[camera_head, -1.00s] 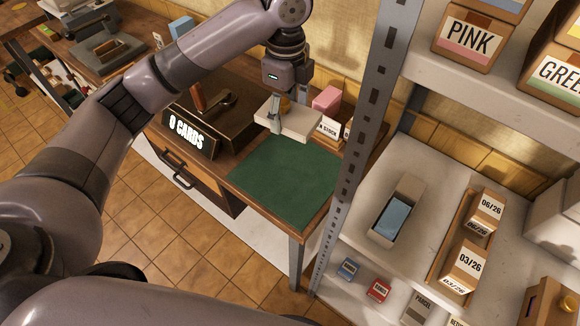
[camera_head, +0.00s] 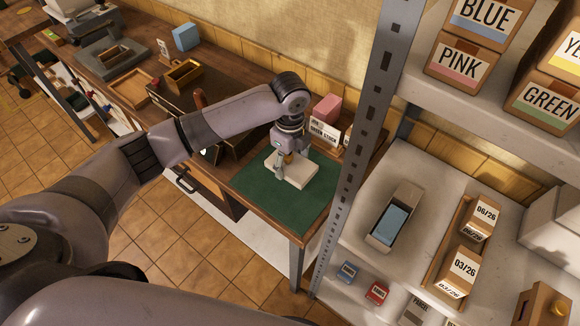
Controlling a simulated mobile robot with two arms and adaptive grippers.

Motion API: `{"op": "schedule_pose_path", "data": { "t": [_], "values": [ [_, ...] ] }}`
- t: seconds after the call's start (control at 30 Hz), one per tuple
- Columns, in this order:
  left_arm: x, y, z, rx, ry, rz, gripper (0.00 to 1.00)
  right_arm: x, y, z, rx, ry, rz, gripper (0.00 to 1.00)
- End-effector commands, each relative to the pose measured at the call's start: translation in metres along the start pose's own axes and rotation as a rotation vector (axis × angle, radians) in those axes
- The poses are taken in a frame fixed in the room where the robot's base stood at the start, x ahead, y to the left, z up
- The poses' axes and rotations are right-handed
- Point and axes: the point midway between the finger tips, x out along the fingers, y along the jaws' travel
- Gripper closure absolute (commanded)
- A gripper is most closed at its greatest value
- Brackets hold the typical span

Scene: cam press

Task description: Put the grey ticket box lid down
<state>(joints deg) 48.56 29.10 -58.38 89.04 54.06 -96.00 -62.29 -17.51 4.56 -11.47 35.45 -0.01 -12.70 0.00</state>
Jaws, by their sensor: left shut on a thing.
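The pale grey lid (camera_head: 297,173) is a flat slab over the far part of the green mat (camera_head: 277,209) on the wooden desk. My left gripper (camera_head: 283,166) points down and is shut on the lid, towards its left side. The lid lies level at or just above the mat; I cannot tell if it touches. An open grey box (camera_head: 408,202) with a blue block (camera_head: 389,225) inside stands on the shelf at right; it looks like the ticket box. My right gripper is not in view.
A metal shelf post (camera_head: 366,120) rises just right of the desk. Date-labelled boxes (camera_head: 464,265) sit on the shelf. The near part of the mat is clear.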

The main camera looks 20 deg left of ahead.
Motion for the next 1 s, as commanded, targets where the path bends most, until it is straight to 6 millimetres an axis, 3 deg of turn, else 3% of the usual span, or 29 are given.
{"op": "schedule_pose_path", "data": {
  "t": [0.23,0.67,0.7,1.0],
  "values": [
    [0.035,0.002,-0.001,0.0,0.001,0.004,0.63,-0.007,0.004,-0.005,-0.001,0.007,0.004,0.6],
    [0.043,0.001,0.0,0.0,0.0,0.003,0.63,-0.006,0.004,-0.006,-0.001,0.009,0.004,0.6],
    [0.043,0.001,0.0,0.0,0.0,0.002,0.35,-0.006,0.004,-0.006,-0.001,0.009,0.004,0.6],
    [0.042,0.001,0.0,0.0,0.0,0.002,0.17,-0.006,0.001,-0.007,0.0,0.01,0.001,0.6]
  ]
}}
